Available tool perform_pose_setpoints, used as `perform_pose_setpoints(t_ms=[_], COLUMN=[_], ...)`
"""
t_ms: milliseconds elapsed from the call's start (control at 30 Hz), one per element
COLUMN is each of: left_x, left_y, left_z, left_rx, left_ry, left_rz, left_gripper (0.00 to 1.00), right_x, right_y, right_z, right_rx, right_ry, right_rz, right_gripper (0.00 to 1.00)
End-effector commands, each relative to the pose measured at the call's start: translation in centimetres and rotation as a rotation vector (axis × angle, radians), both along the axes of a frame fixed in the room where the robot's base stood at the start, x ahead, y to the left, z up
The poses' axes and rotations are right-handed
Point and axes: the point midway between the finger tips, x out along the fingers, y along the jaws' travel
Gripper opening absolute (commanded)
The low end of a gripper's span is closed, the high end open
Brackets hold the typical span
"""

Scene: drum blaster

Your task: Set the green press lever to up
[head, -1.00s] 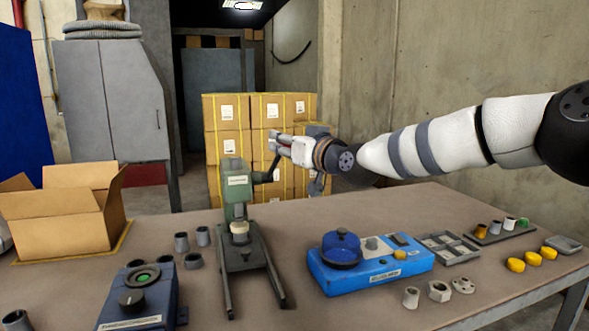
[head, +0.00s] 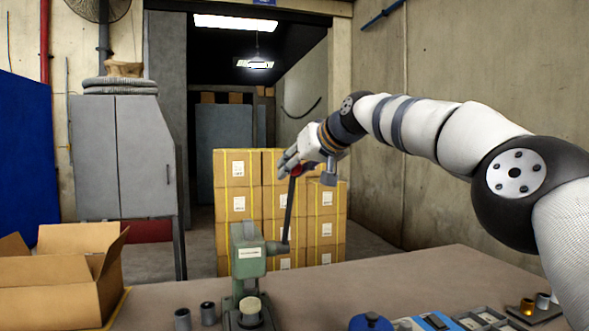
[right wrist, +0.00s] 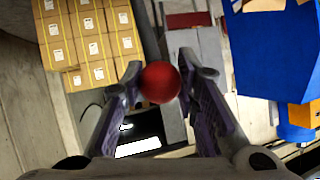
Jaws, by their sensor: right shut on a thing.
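The green press (head: 248,262) stands on the table, left of centre in the head view. Its dark lever (head: 288,212) rises almost upright from the hub on the press's right side, leaning slightly right at the top. A red ball knob (head: 296,170) tops the lever. My right gripper (head: 289,166) is at the lever's top, shut on the red knob. In the right wrist view the red knob (right wrist: 160,82) sits between the two fingertips. My left gripper is in neither view.
An open cardboard box (head: 62,275) stands left of the press. A blue device (head: 371,322) and a parts tray (head: 478,320) are at the lower right. Stacked cartons (head: 238,185) stand behind the table.

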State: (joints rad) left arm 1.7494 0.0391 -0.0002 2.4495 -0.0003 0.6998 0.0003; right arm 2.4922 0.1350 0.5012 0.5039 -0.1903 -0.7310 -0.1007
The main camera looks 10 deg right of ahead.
Motion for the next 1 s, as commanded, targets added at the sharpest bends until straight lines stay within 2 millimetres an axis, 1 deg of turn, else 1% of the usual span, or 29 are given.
perform_pose_setpoints(t_ms=[33, 333, 367, 400, 433, 800, 867, 1000], left_x=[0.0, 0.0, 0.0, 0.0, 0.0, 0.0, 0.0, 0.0], left_y=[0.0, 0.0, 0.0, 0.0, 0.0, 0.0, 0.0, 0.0], left_z=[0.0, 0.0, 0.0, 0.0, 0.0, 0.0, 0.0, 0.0], left_rx=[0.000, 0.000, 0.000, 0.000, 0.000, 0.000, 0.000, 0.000], left_ry=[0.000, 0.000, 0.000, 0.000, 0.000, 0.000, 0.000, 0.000], left_rz=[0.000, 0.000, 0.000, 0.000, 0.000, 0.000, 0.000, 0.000], left_gripper=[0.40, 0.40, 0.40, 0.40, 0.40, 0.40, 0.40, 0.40], right_x=[0.0, 0.1, 0.1, 0.1, 0.1, -0.2, -0.6, -2.6], right_y=[0.0, 0.0, 0.0, 0.0, 0.0, -0.2, -0.4, -1.0], right_z=[0.3, 0.3, 0.3, 0.3, 0.2, 0.3, 0.7, 1.7], right_rx=[0.002, 0.003, 0.003, 0.002, 0.002, 0.000, 0.000, 0.001], right_ry=[-0.005, -0.007, -0.007, -0.006, -0.006, -0.003, -0.005, -0.005], right_rz=[-0.002, -0.002, -0.002, -0.002, -0.002, -0.001, -0.003, -0.001], right_gripper=[0.00, 0.00, 0.32, 0.41, 0.48, 0.49, 0.49, 0.49])
